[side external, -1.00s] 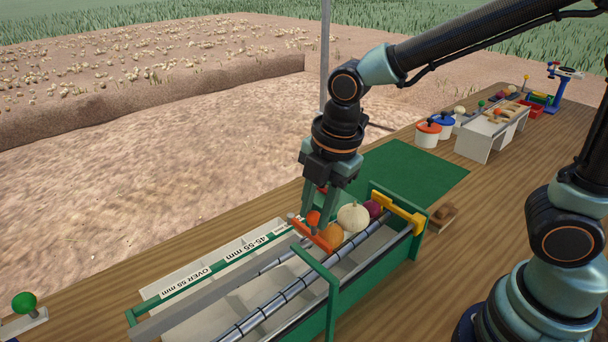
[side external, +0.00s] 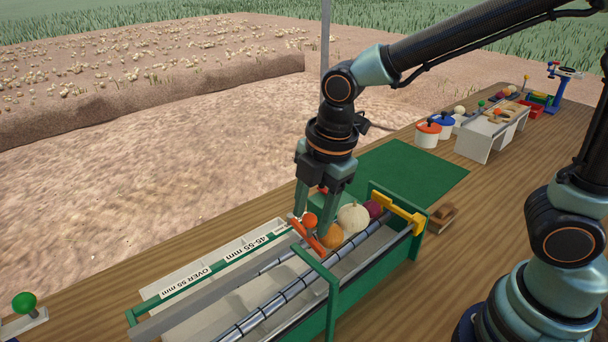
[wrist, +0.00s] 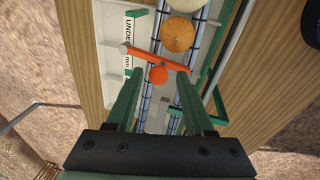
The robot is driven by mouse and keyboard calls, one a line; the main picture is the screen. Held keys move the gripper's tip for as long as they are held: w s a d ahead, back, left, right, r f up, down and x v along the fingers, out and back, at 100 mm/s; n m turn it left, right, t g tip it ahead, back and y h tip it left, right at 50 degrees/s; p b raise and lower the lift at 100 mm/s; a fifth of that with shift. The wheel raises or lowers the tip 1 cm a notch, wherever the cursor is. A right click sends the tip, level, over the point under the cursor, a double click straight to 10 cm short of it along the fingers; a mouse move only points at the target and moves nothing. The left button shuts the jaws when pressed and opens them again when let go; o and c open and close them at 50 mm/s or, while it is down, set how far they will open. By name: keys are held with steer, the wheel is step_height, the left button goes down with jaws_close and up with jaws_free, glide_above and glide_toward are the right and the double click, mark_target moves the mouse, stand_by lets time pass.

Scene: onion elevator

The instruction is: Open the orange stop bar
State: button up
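The orange stop bar (side external: 307,238) lies slantwise across the sorter's rollers, in front of an orange-brown onion (side external: 331,236). Its round orange knob (side external: 310,220) stands up from it. In the wrist view the bar (wrist: 172,61) crosses the rollers at a slant and the knob (wrist: 158,75) shows between my fingers. My gripper (side external: 313,222) is open, low over the bar, with one finger on each side of the knob. The wrist view shows gaps between the knob and both fingers (wrist: 160,82).
A white onion (side external: 353,217) and a purple one (side external: 374,208) sit behind the orange-brown onion. A yellow bar (side external: 398,212) crosses the far end. A green frame (side external: 331,290) arches over the rollers nearer the camera. Labelled bins (side external: 215,262) lie along the left side.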

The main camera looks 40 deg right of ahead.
stand_by(0.3)
step_height(320, 180, up, 12)
steer(key=s, duration=0.2)
steer(key=shift+d, duration=0.45)
steer(key=f+n, duration=0.1)
steer(key=f, duration=0.3)
steer(key=w+f+n, duration=0.1)
steer(key=f+n, duration=0.1)
steer(key=f, duration=0.2)
steer(key=w+f+n, duration=0.1)
steer(key=f, duration=0.3)
steer(key=shift+w+a, duration=0.1)
steer(key=shift+a, duration=0.3)
jaws_close()
stand_by(1.3)
